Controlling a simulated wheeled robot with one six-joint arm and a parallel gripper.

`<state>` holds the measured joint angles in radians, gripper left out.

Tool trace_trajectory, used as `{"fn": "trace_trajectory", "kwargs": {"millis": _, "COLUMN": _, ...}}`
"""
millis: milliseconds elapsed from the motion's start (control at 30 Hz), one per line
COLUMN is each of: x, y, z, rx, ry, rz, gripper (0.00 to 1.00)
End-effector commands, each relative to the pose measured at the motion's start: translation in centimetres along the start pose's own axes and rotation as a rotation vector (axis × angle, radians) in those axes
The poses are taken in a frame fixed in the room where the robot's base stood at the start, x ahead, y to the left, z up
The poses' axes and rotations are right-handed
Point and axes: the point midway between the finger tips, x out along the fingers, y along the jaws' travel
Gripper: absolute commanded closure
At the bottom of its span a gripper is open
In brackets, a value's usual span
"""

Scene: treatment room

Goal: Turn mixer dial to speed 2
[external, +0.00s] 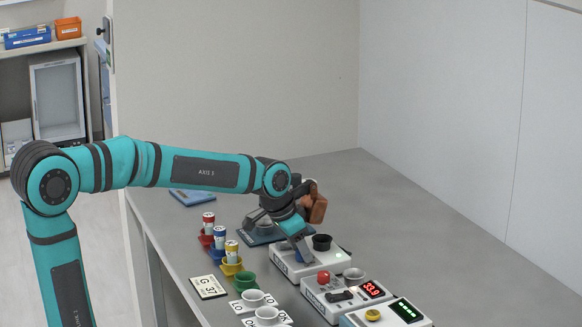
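My gripper (300,250) reaches down to the left side of a white box with a black cup-like top (322,242), which looks like the mixer. The fingertips are at or just above the box's upper face, and I cannot tell whether they touch it. Something blue shows at the fingertips; I cannot tell if it is a finger or the dial. No dial or speed mark can be read on this box, and part of its top is hidden by my gripper. Whether the fingers are open or shut is too small to tell.
Nearer stand a white device with a red knob (324,277) and lit display, and another with a yellow knob (373,314). The table's back (345,175) is clear.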

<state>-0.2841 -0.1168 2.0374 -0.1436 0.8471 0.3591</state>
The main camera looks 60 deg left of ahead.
Motion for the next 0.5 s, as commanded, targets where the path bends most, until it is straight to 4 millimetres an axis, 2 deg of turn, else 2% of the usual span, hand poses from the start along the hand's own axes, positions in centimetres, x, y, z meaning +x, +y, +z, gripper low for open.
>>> {"fn": "trace_trajectory", "kwargs": {"millis": 167, "x": -0.4, "y": 0.0, "z": 0.0, "rx": 0.000, "ry": 0.000, "rz": 0.000, "gripper": 0.52}}
{"fn": "trace_trajectory", "kwargs": {"millis": 267, "x": -1.5, "y": 0.0, "z": 0.0, "rx": 0.000, "ry": 0.002, "rz": -0.001, "gripper": 0.52}}
{"fn": "trace_trajectory", "kwargs": {"millis": 500, "x": -6.0, "y": 0.0, "z": 0.0, "rx": 0.000, "ry": 0.003, "rz": -0.001, "gripper": 0.52}}
